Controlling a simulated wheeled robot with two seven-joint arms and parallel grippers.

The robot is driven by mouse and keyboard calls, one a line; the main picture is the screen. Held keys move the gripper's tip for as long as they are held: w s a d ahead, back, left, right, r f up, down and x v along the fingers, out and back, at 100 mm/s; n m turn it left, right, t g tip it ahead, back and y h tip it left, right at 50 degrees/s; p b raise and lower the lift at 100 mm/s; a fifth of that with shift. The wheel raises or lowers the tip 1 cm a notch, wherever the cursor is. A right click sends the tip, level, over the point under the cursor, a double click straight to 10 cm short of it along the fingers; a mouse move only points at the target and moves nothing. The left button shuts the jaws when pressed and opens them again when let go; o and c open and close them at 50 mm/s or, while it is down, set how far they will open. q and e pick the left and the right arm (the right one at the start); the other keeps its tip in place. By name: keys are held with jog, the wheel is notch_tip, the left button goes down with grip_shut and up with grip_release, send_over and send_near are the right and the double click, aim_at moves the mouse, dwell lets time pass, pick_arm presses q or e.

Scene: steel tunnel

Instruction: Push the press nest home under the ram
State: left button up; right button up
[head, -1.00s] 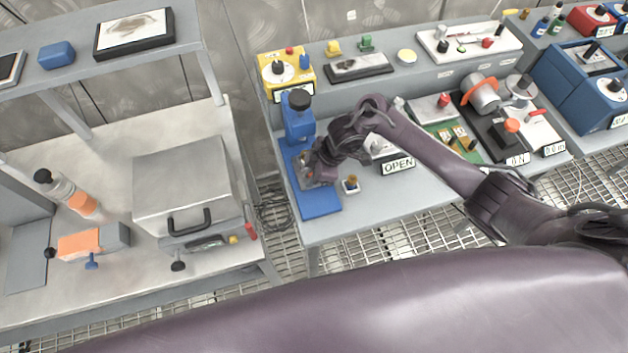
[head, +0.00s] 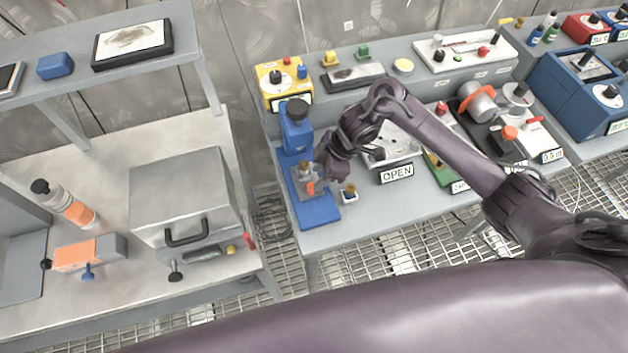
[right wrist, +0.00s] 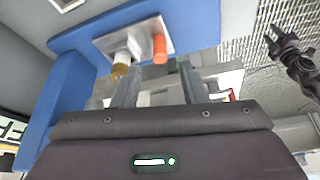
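The blue press (head: 297,132) stands at the left end of the middle bench, its black-topped ram head above a blue base (head: 318,212). The press nest (head: 303,188), a grey plate with an orange knob and a brass-topped pale piece, lies on that base in front of the column. The nest also shows in the right wrist view (right wrist: 112,42). My right gripper (head: 322,178) is just right of the nest, its fingers (right wrist: 160,82) apart with nothing seen between them. Whether a finger touches the nest I cannot tell. A dark part, apparently my left gripper (right wrist: 280,42), shows only in the right wrist view.
The OPEN sign (head: 396,173) and a grey fixture stand farther right, under my right arm. A yellow control box (head: 283,80) is behind the press. The bench's front edge is close.

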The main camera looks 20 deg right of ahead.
aim_at(312, 185)
jog(key=shift+d+r, duration=0.25)
jog(key=shift+r, duration=0.4)
jog(key=a+f+m+b, duration=0.1)
jog(key=f+m, duration=0.1)
jog(key=a+f+m+t+b, duration=0.1)
jog(key=f+m, duration=0.1)
jog(key=f+m+t+h+b, duration=0.1)
jog(key=f+m+b, duration=0.1)
jog(key=f, duration=0.1)
jog(key=shift+w+a+f, duration=0.1)
jog(key=shift+w+a, duration=0.15)
jog(key=shift+a, duration=0.15)
jog(key=shift+c, duration=0.5)
